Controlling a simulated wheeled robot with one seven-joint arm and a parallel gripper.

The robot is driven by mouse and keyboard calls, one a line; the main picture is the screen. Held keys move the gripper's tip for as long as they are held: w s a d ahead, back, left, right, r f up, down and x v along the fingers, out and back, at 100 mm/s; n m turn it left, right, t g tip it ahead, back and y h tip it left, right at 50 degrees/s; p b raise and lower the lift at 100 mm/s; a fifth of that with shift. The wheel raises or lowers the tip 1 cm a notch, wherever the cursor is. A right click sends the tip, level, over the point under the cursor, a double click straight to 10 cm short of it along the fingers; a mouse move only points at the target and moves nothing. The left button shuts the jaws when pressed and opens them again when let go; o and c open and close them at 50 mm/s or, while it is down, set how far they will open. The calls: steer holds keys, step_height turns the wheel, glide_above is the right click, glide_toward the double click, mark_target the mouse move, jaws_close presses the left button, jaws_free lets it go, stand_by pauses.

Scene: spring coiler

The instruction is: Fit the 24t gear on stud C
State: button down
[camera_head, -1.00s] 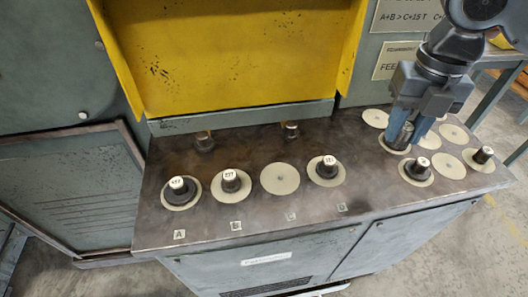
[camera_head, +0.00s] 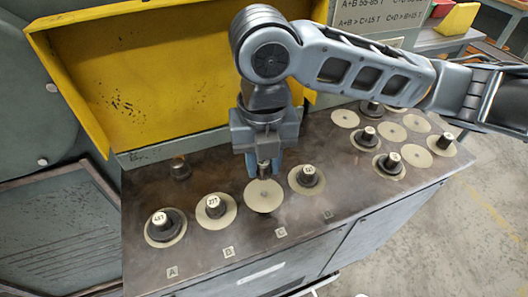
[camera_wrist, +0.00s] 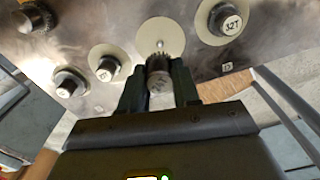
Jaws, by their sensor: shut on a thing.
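My gripper (camera_head: 264,168) is shut on a small dark toothed gear (camera_wrist: 158,70), whose label is too blurred to read. In the head view it hangs over the near-left row, above the pale disc of stud C (camera_head: 263,201). In the wrist view the bare pin of stud C (camera_wrist: 160,43) shows just beyond the held gear, in the middle of its disc (camera_wrist: 150,27). The gear looks apart from the pin; its exact height is hard to tell. The gripper partly hides the disc's far edge in the head view.
Gears stand close by on B (camera_head: 213,206) and on D (camera_head: 307,176), the latter marked 32T in the wrist view (camera_wrist: 232,25). Another gear is on A (camera_head: 160,221). The storage area at right holds several gears and empty discs (camera_head: 345,118). A yellow guard (camera_head: 140,90) rises behind.

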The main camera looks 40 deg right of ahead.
steer(key=shift+f+b, duration=2.45)
steer(key=shift+f, duration=0.65)
steer(key=shift+f+b, duration=0.55)
steer(key=shift+f, duration=0.05)
steer(key=c, duration=0.7)
jaws_free()
steer(key=shift+c, duration=0.2)
steer(key=shift+r, duration=0.1)
step_height(320, 180, up, 8)
steer(key=shift+f+p, duration=0.1)
steer(key=shift+p, duration=0.45)
step_height(320, 180, up, 13)
steer(key=p, duration=1)
glide_above(264, 193)
steer(key=shift+f, duration=0.1)
